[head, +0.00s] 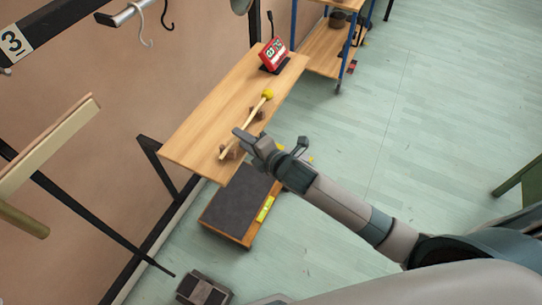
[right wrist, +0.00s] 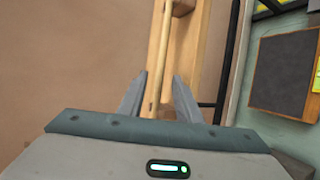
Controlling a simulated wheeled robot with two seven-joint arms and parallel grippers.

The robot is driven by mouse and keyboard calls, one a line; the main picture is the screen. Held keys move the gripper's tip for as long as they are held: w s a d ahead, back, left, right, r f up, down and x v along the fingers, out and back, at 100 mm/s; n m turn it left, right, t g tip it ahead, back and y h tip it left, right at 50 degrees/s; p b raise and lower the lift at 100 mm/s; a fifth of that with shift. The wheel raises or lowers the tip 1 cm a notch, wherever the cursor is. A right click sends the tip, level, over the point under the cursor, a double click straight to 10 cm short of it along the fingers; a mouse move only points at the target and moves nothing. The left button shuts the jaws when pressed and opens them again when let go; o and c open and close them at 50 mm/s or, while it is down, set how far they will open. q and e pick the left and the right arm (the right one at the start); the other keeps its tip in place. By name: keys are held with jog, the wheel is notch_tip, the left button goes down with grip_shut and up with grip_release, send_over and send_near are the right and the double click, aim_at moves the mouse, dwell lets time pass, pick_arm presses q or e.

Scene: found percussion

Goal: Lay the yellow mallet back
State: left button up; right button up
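The yellow mallet has a round yellow head (head: 268,94) and a thin pale stick. It lies lengthwise along the wooden shelf top, over two small brown rests (head: 257,114). My right gripper (head: 243,138) is over the near part of the stick. In the right wrist view its two fingers (right wrist: 158,95) stand apart, with the stick (right wrist: 160,55) running between them and a gap on each side. The yellow head is not visible in the right wrist view. The near rest is partly visible beside the gripper. My left gripper is not in view.
The wooden shelf (head: 205,115) is fixed by the wall, with a red device (head: 274,55) at its far end. A dark-topped low platform (head: 235,210) stands below. A blue-framed cart (head: 322,50) stands beyond. Hooks (head: 147,40) hang from a rail at top left.

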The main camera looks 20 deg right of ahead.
jog(key=b+v, duration=0.3)
jog(key=v, duration=1.3)
dwell(0.5)
jog(key=w+d+f+m+g+h, duration=0.1)
jog(key=d+f+m+h, duration=0.15)
jog(key=f, duration=0.85)
jog(key=w+d+f+m+g+h, duration=0.15)
jog(key=d+f+m, duration=0.25)
jog(key=f, duration=0.7)
jog(key=s+d+f+m+g, duration=0.1)
jog(key=s+d+f+m, duration=0.25)
jog(key=f, duration=0.55)
jog(key=s+d+f+m+g, duration=0.2)
jog(key=s+f, duration=0.2)
jog(key=f, duration=0.5)
jog(key=s+f+m+g+h, duration=0.1)
jog(key=s+f+m+g, duration=0.3)
jog(key=s+f, duration=1.1)
jog(key=s+a+f+m+g, duration=0.1)
jog(key=s+f, duration=0.3)
jog(key=s, duration=0.6)
jog(key=s+a+f+m+g, duration=0.1)
jog(key=s+f+m, duration=0.2)
jog(key=s, duration=0.8)
jog(key=shift+a+f+m+g, duration=0.35)
jog(key=shift+a+m, duration=0.05)
jog(key=shift+m, duration=0.4)
